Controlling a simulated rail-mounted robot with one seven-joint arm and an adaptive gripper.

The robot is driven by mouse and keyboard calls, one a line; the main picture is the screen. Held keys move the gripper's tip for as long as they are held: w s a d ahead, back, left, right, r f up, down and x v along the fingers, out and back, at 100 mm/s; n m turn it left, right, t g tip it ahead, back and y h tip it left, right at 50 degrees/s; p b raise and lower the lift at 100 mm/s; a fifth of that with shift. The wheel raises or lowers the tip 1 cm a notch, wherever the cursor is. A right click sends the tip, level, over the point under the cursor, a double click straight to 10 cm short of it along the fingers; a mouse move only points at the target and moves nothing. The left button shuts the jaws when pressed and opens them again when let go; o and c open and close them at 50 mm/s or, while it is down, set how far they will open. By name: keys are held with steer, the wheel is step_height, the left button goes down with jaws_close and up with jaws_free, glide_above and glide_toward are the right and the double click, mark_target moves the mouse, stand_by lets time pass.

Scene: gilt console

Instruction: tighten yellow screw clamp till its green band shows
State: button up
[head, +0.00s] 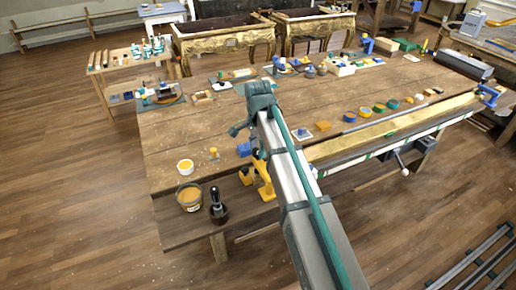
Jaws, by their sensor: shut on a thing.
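A yellow screw clamp (265,187) is at the front edge of the workbench, left of my arm's long link. It is small here and partly covered by my arm. I cannot make out a green band on it. My arm reaches up from the lower right across the bench edge, and its far joint stands above the bench top. My gripper's fingers do not show; the arm hides the space just above the clamp, so what they touch there cannot be seen.
A row of small coloured pots (379,108) lies right of my arm. A blue clamp (489,96) sits at the right end. The bench's left middle is fairly clear.

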steer(key=m, duration=0.5)
steer(key=shift+w+a+r+m, duration=0.1)
steer(key=shift+w+r+m, duration=0.1)
steer(key=shift+m, duration=0.1)
steer(key=m, duration=0.4)
steer(key=shift+m, duration=0.3)
steer(key=m, duration=1)
steer(key=o, duration=1.1)
steer(key=shift+s+f, duration=0.1)
steer(key=shift+s, duration=0.05)
steer(key=shift+o, duration=0.2)
